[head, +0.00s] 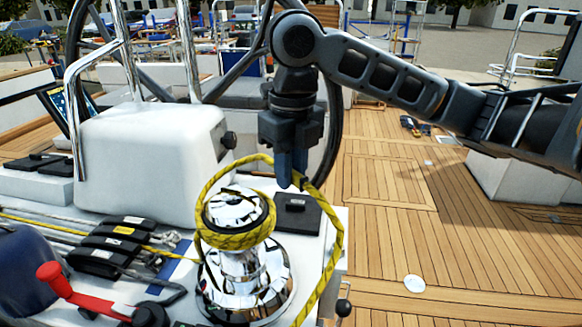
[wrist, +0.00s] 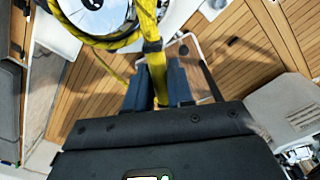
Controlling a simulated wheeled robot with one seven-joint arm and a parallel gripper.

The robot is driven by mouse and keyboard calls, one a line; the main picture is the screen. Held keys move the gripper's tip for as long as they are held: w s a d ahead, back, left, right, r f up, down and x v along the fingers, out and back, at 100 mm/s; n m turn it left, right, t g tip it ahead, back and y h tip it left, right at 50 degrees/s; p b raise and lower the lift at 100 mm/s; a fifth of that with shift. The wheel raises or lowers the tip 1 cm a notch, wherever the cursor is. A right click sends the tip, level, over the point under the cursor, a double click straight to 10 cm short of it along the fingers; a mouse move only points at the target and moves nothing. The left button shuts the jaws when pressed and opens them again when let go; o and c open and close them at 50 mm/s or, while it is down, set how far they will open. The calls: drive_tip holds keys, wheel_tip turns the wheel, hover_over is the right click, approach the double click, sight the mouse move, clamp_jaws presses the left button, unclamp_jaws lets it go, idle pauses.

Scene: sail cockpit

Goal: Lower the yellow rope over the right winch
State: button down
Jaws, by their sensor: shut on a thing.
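The yellow rope (head: 239,239) forms a loop at the upper part of the chrome winch (head: 246,286). The rope's front lies against the drum, while its back part rises above the winch top to my gripper (head: 292,172). My gripper points down, just behind and right of the winch top, shut on the rope. From there the rope bends right and hangs down past the winch's right side. In the wrist view, the rope (wrist: 149,32) runs between the fingers of my gripper (wrist: 155,82), and the winch top (wrist: 95,14) shows at the upper left, partly cut off.
A white console (head: 150,155) with steel rails stands behind left. Black rope clutches (head: 110,245) and a red-handled lever (head: 75,292) are left of the winch. A small black box (head: 297,213) sits behind it. Teak deck (head: 400,240) lies open at right.

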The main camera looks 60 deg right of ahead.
drive_tip(key=shift+f+b, duration=0.95)
drive_tip(key=shift+f, duration=0.45)
wheel_tip(320, 180, down, 8)
drive_tip(key=b, duration=0.7)
drive_tip(key=shift+f, duration=0.25)
drive_tip(key=shift+a, duration=0.15)
